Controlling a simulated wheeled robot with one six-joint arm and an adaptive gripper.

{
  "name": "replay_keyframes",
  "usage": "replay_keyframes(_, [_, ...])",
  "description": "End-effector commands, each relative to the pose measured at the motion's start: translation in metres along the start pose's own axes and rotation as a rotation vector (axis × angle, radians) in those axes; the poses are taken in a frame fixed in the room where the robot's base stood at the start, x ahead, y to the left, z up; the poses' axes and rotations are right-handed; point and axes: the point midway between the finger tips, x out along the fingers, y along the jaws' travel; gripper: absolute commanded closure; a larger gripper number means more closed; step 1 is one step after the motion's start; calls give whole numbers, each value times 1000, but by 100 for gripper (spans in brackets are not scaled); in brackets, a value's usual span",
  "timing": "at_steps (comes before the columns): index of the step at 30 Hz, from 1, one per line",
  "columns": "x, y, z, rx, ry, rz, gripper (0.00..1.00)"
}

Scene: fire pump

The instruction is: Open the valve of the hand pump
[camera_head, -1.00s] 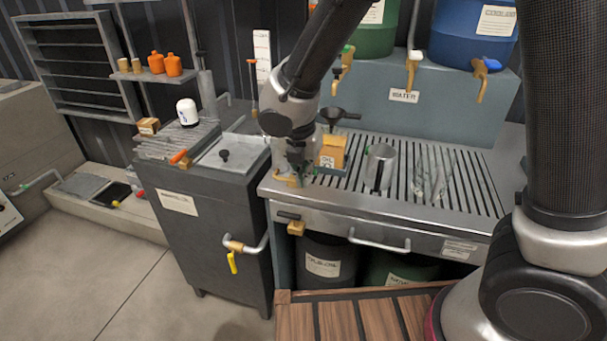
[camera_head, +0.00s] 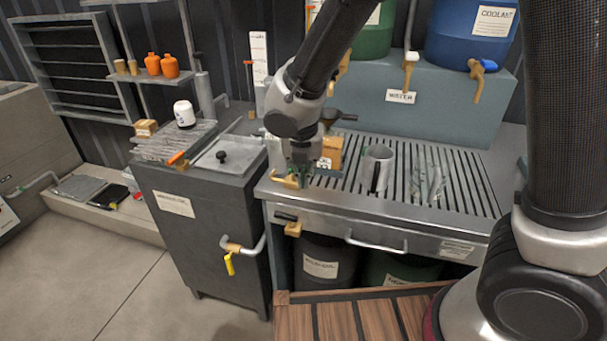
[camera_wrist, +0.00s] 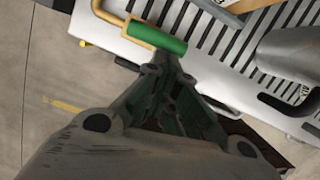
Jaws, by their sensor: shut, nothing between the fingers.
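My gripper (camera_head: 299,181) is shut and empty at the left front corner of the slatted metal bench. In the wrist view its fingertips (camera_wrist: 172,62) meet just below a green grip (camera_wrist: 157,38) on a bent brass rod (camera_wrist: 108,12). I cannot tell whether they touch. The brass part (camera_head: 284,181) also shows beside my gripper in the head view. A valve with a yellow lever (camera_head: 229,264) hanging down sits on the pipe of the dark cabinet (camera_head: 205,240). A brass tap (camera_head: 293,229) is under the bench edge. Which valve belongs to the hand pump is unclear.
The bench (camera_head: 461,200) holds a metal jug (camera_head: 377,167), a brown box (camera_head: 332,150) and a clear object. Green and blue drums (camera_head: 470,35) with taps stand behind. A bench handle (camera_head: 375,243) sticks out in front. The floor at left is clear.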

Motion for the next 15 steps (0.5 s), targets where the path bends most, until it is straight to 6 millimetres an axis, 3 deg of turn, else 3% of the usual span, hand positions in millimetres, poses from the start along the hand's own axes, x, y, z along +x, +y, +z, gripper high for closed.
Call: replay_keyframes(15, [3,-11,12,-341,0,81,100])
